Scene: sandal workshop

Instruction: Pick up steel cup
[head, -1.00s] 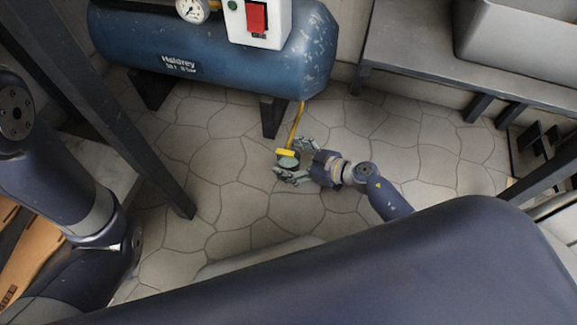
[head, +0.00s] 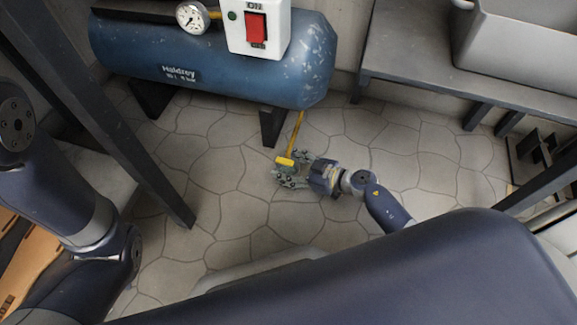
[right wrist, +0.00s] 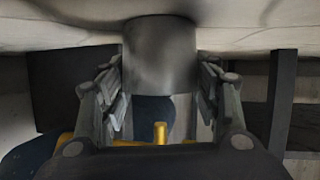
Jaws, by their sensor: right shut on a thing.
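The steel cup (right wrist: 160,55) is a smooth grey cylinder between the two fingers of my right gripper (right wrist: 160,95) in the right wrist view. The fingers press on its sides. One end of the cup is against or very near the stone floor; I cannot tell if it touches. In the head view my right gripper (head: 287,170) is low over the floor by the compressor, and the cup is small and mostly hidden by the fingers and a yellow valve part. My left gripper is not in view; only my left arm shows at the left.
A blue compressor tank (head: 210,62) on dark legs stands just behind the gripper. Its yellow drain pipe (head: 297,130) comes down right beside the cup. A grey bench (head: 420,55) with a basin is at the upper right. The stone floor (head: 235,215) around is clear.

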